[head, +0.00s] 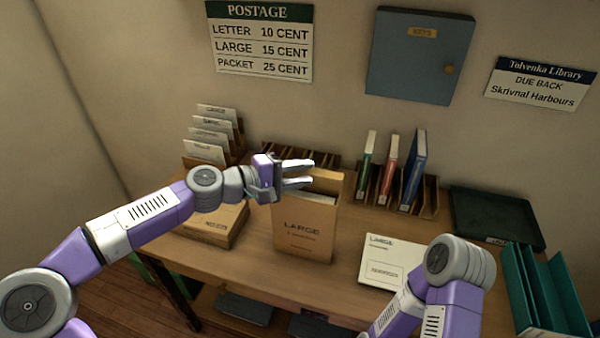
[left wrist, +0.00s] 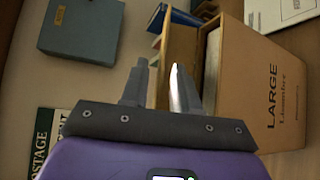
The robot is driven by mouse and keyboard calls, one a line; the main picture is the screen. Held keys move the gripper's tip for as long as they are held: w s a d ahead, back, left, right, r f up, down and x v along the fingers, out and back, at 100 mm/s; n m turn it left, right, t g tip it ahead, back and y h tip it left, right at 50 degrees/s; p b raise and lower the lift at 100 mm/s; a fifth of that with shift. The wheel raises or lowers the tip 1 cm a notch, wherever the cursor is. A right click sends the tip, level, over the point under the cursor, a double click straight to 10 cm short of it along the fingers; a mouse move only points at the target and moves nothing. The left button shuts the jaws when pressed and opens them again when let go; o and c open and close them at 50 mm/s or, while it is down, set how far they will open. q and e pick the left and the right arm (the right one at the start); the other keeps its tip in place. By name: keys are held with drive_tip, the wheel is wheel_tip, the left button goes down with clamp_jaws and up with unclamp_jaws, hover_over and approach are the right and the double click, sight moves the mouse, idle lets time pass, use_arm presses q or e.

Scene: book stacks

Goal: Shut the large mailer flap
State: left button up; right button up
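The large mailer (head: 303,232) is a brown cardboard sleeve marked LARGE, standing upright on the desk. A pale book edge (head: 318,197) shows in its open top. Its flap (head: 328,181) stands up at the back of the opening; in the left wrist view the raised flap (left wrist: 180,45) is left of the mailer (left wrist: 262,85). My left gripper (head: 311,172) is open, its fingers pointing right, at the mailer's top by the flap. In the left wrist view its fingers (left wrist: 160,88) have a gap between them; contact with the flap is unclear. My right gripper is out of view.
A white LARGE card (head: 390,262) lies right of the mailer, near my right arm. Behind are a rack of upright books (head: 392,178), a card rack (head: 212,135) and a dark tray (head: 495,217). A teal holder (head: 545,290) stands at right. A cardboard box (head: 212,225) sits at left.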

use_arm(q)
drive_tip(key=p+v, duration=0.1)
drive_tip(key=v, duration=0.6)
drive_tip(key=shift+a, duration=0.25)
drive_tip(key=shift+s+f, duration=0.1)
drive_tip(key=shift+s, duration=0.1)
